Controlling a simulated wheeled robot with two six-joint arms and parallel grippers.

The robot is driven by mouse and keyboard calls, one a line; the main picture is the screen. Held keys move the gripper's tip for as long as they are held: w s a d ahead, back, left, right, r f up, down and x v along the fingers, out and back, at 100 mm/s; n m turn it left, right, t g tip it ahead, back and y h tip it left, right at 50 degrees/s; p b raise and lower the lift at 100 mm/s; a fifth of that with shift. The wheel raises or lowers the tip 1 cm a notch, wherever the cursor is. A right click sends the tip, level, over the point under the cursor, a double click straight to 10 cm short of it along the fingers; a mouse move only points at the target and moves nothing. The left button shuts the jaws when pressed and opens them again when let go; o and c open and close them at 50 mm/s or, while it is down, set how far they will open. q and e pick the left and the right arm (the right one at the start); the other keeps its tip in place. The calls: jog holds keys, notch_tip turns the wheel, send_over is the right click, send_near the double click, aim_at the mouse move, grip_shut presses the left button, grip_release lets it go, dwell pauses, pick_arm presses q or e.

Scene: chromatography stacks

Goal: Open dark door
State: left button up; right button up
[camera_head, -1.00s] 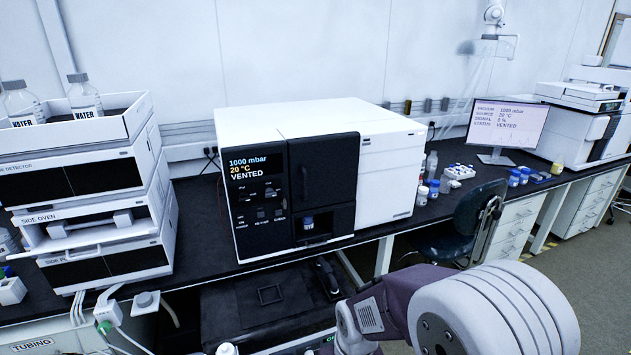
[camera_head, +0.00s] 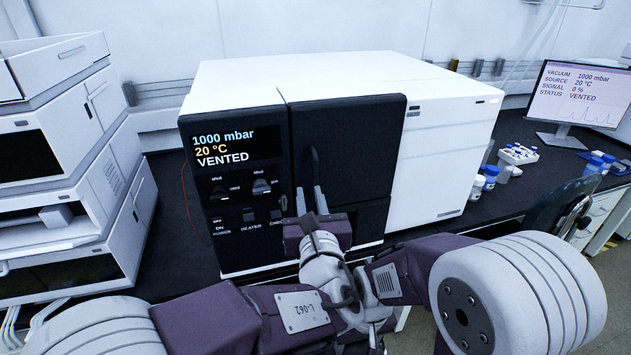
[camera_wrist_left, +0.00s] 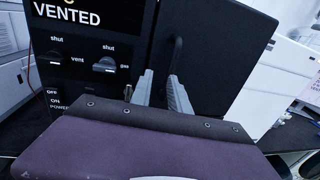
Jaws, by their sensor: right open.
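The dark door (camera_head: 360,150) is a black panel on the front of the white instrument and looks closed. Its upright black handle (camera_head: 314,168) is near the door's left edge. The handle also shows in the wrist view (camera_wrist_left: 178,55). My left gripper (camera_head: 310,200) is in front of the door's lower left part, fingers pointing at it. Its two grey fingers (camera_wrist_left: 161,90) are apart with a gap between them. The right finger overlaps the handle's lower end in the wrist view; I cannot tell whether they touch. My right arm shows, but its gripper cannot be made out.
A control panel (camera_head: 235,185) with switches and a display reading VENTED is left of the door. Stacked white modules (camera_head: 60,170) stand at the left. Vials (camera_head: 517,153), blue-capped bottles and a monitor (camera_head: 583,105) are on the bench to the right. A chair (camera_head: 560,210) is beside it.

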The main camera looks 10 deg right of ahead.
aim_at(316, 180)
pick_arm(q)
jog(key=shift+h, duration=0.3)
jog(key=w+d, duration=0.1)
jog(key=w, duration=0.1)
jog(key=w+d, duration=0.1)
jog(key=w, duration=0.1)
jog(key=w+d+p, duration=0.1)
jog(key=w, duration=0.2)
jog(key=shift+f, duration=0.2)
jog(key=shift+s+a, duration=0.1)
jog(key=shift+s, duration=0.05)
grip_shut()
dwell(0.9)
